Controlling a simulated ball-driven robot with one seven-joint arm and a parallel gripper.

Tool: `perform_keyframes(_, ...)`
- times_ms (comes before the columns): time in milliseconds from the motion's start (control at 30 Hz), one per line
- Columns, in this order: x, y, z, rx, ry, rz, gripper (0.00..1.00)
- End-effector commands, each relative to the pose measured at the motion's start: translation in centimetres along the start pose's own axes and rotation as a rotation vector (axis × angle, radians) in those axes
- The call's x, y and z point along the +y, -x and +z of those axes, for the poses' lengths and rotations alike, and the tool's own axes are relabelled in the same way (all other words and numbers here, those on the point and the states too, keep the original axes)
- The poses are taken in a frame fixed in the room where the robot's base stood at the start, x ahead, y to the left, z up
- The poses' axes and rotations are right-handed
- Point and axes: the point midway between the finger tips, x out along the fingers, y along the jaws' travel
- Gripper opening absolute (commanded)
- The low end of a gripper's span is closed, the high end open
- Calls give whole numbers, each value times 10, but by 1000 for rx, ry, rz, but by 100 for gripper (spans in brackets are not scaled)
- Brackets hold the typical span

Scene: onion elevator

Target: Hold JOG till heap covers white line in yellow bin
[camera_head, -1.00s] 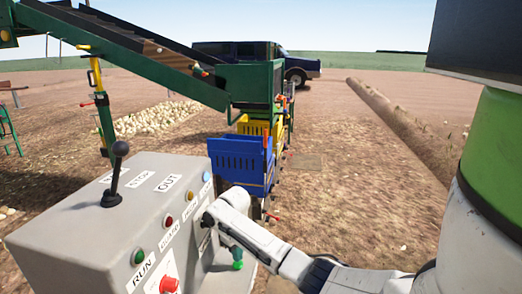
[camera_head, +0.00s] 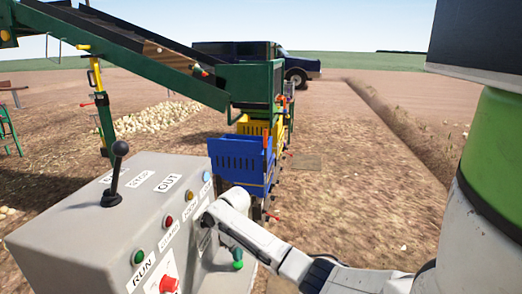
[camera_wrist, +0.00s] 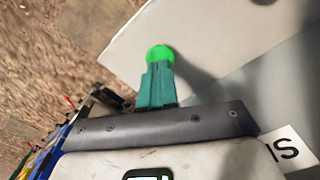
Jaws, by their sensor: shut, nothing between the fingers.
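The yellow bin (camera_head: 252,124) stands behind the blue bin, under the low end of the green conveyor. Only part of it shows. Its inside, any heap in it and the white line are hidden. The grey control console (camera_head: 110,225) stands at the lower left with several coloured buttons. I cannot tell which button is JOG. Contact cannot be told.
The blue bin (camera_head: 238,160) stands just past the console. A black-knobbed lever (camera_head: 115,172) rises from the console top. The green conveyor (camera_head: 150,62) slopes down towards the bins. Pale onions (camera_head: 155,117) lie heaped on the ground. A dark vehicle (camera_head: 235,50) stands behind. Open ground lies right.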

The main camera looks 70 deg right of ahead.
Motion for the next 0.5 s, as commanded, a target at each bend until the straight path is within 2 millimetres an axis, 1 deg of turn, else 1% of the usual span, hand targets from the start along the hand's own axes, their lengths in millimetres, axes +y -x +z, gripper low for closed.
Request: perform_keyframes(500,0,-15,0,0,-1,-1,0)
